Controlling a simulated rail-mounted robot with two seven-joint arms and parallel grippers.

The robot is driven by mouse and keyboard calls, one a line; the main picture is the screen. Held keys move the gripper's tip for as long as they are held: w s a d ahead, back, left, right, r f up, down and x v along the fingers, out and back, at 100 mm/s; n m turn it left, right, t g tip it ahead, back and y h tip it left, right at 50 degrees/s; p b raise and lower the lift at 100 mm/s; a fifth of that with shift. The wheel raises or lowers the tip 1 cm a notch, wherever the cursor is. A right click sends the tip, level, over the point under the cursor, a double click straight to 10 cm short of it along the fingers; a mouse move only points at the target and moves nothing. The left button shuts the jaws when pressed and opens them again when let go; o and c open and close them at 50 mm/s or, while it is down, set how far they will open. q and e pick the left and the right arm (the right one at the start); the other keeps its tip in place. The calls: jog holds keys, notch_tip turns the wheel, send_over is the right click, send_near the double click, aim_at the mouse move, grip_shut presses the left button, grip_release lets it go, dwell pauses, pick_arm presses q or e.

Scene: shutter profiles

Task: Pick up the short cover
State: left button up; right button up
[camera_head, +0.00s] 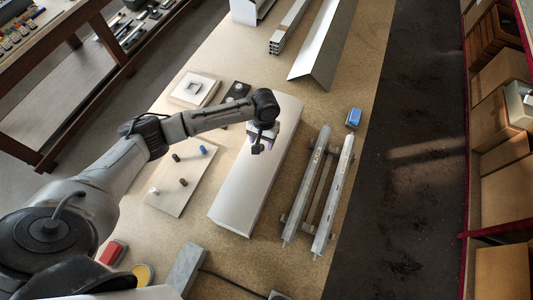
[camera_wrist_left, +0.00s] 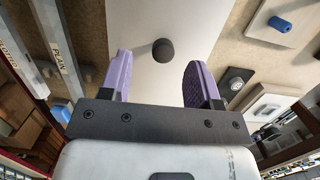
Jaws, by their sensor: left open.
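A long pale cover (camera_head: 238,190) lies on the table in the middle of the head view; I take it to be the short cover. In the left wrist view the white cover (camera_wrist_left: 150,20) runs up between my fingers and bears a dark round knob (camera_wrist_left: 163,50). My left gripper (camera_head: 261,138) is over the cover, its lavender fingers apart and empty. In the left wrist view the gripper (camera_wrist_left: 160,80) has one finger on each side of the knob; I cannot tell the height above it. The gripper hides part of the cover in the head view. My right gripper is not in view.
Two parallel metal rails (camera_head: 306,190) stand right of the cover, with a blue block (camera_head: 353,118) nearby. A pale board (camera_head: 180,180) with small pegs lies left. An angled metal profile (camera_head: 322,45) lies at the back. Shelves with cardboard boxes (camera_head: 500,75) stand far right.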

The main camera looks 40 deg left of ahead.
aim_at(262, 154)
pick_arm(q)
jog(key=shift+s+a+f, duration=0.1)
jog(key=shift+f, duration=1.05)
jog(key=shift+s+a+f, duration=0.1)
jog(key=shift+f, duration=1.05)
grip_shut()
